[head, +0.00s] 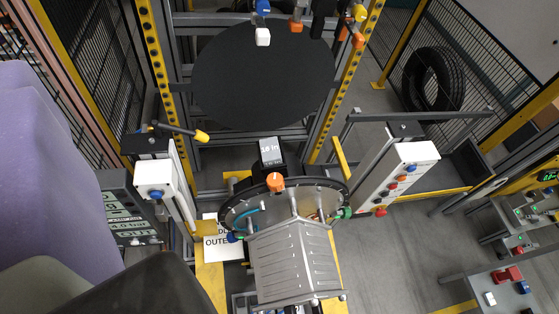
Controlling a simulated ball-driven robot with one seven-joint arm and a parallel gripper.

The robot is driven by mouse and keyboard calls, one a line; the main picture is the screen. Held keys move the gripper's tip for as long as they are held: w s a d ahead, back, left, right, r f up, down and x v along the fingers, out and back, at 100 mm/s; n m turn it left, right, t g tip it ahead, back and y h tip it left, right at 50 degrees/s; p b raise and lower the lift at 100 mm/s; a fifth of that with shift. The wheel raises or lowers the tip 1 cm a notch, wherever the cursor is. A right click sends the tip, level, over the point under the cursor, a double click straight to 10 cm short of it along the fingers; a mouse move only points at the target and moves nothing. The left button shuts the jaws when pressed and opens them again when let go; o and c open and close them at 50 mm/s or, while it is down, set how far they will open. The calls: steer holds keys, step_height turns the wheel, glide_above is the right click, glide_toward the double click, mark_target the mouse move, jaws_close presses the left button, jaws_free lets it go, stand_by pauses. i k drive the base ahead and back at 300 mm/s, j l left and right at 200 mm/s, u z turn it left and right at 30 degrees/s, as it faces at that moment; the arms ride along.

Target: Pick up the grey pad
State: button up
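I cannot single out a grey pad with certainty. A large, dark, round flat disc (265,75) stands upright in the yellow-and-grey frame at the top middle. Below it, a round clamp plate (240,208) carries a ribbed silver metal box (293,262). A small grey display block (270,150) reading "10 in" sits above the plate's edge, near an orange knob (275,181). My gripper and its fingertips do not show. Large smooth purple and dark grey shapes close to the camera cover the left and lower left and hide what is behind them.
White button boxes stand left (156,179) and right (409,165) of the clamp. A yellow-tipped lever (180,131) juts out at left. A black tyre (433,79) leans by the mesh fence at right. Grey floor (385,250) is open at lower right, beside a control table (500,285).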

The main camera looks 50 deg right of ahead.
mark_target(270, 148)
steer(key=k+l+u, duration=0.15)
steer(key=k+l, duration=0.15)
steer(key=k, duration=0.15)
steer(key=k+l+u, duration=0.2)
steer(key=k, duration=0.25)
steer(key=l+u, duration=0.1)
steer(key=l, duration=0.25)
steer(key=k+l+u, duration=0.1)
steer(key=l, duration=0.25)
steer(key=k+l+u, duration=0.15)
steer(key=l, duration=0.2)
steer(key=k+l+u, duration=0.1)
steer(key=l, duration=0.25)
steer(key=i+l+u, duration=0.25)
steer(key=l, duration=0.5)
steer(key=l+u, duration=0.2)
steer(key=l, duration=0.55)
steer(key=i+l, duration=0.15)
steer(key=l, duration=0.2)
steer(key=i+l+u, duration=0.1)
steer(key=l, duration=0.25)
steer(key=i+l, duration=0.15)
steer(key=l, duration=0.2)
